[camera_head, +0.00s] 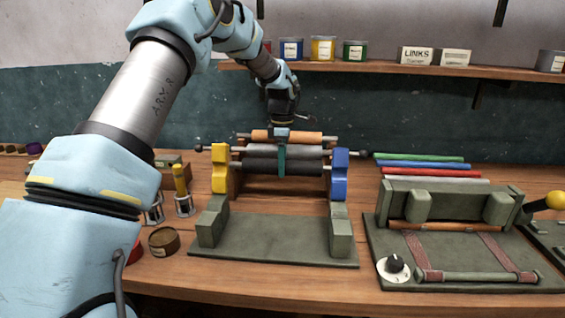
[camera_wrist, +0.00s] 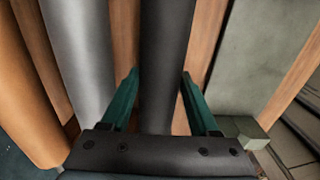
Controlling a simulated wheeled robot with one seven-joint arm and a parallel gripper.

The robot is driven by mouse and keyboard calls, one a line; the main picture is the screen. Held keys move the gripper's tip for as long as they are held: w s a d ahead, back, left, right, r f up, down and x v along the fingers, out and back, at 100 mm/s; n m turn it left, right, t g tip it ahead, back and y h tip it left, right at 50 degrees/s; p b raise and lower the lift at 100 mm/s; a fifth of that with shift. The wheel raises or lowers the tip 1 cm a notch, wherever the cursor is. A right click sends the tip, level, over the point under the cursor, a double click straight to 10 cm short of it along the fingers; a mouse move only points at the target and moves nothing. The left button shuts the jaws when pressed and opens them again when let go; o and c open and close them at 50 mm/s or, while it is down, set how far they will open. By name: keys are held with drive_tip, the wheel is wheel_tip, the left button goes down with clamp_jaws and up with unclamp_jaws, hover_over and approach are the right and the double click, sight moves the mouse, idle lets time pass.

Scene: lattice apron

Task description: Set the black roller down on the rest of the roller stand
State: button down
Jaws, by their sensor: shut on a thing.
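The black roller (camera_head: 260,165) lies level at the front of a rack, between a yellow end piece (camera_head: 219,171) and a blue end piece (camera_head: 339,175). My gripper (camera_head: 282,168) reaches down from behind, its teal fingers shut on the black roller near its middle. In the wrist view the black roller (camera_wrist: 166,50) runs between the two fingers of my gripper (camera_wrist: 160,85). A grey roller (camera_head: 308,151) and an orange roller (camera_head: 305,137) lie behind it. Whether the black roller touches its supports cannot be told.
A green base (camera_head: 275,240) with two upright blocks stands in front of the rack, its middle bare. A green press-like fixture (camera_head: 450,240) with a dial is at right. Coloured rods (camera_head: 420,157) lie behind it. Small jars (camera_head: 164,241) stand at left. A shelf (camera_head: 400,68) runs above.

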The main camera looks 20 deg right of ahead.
drive_tip(key=shift+c, duration=2.1)
unclamp_jaws()
drive_tip(key=shift+r, duration=0.1)
drive_tip(key=o, duration=0.4)
drive_tip(key=shift+c, duration=0.2)
